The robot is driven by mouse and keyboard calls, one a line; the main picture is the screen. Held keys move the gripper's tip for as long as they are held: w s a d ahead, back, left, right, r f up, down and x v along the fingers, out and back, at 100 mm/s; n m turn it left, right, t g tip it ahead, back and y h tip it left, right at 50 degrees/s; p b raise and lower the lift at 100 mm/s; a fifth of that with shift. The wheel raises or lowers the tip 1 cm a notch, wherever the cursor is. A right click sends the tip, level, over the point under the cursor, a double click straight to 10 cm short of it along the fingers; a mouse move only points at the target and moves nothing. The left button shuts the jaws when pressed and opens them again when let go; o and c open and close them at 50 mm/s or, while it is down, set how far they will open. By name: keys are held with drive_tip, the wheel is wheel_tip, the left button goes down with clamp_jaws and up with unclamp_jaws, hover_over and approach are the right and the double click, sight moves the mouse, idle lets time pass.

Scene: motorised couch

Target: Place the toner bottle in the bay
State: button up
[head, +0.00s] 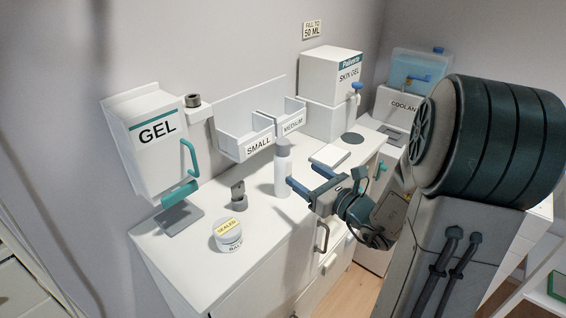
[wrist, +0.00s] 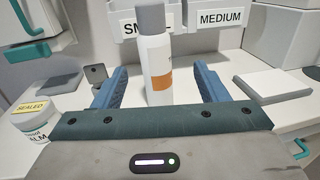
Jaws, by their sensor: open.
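The toner bottle appears to be the white bottle with a grey cap (head: 283,165), upright on the white counter. The wrist view shows the bottle (wrist: 156,65) with an orange patch on its side; its lettering is not readable. My gripper (head: 305,176) is open, just right of the bottle in the head view, with blue fingers pointing toward it. In the wrist view the bottle appears between the two fingers of my gripper (wrist: 161,86), with no visible contact on either side. Two bays stand behind: SMALL (head: 258,145) and MEDIUM (head: 293,124). The MEDIUM label (wrist: 220,18) also shows in the wrist view.
A GEL dispenser (head: 158,140) hangs at left. A SEALED jar (head: 228,236) and a small grey stand (head: 238,196) are on the counter (head: 190,268). A white flat block (head: 329,157) lies beyond my gripper.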

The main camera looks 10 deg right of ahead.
sight(290, 166)
drive_tip(key=x, duration=0.5)
drive_tip(key=shift+a+f+p+x, duration=0.1)
drive_tip(key=shift+a+p+x, duration=0.05)
drive_tip(key=shift+x, duration=1.2)
drive_tip(key=shift+a+f+p+x, duration=0.15)
drive_tip(key=shift+x, duration=1.25)
drive_tip(key=shift+s, duration=0.2)
drive_tip(key=c, duration=1.3)
drive_tip(key=shift+o, duration=0.2)
drive_tip(key=shift+r, duration=0.1)
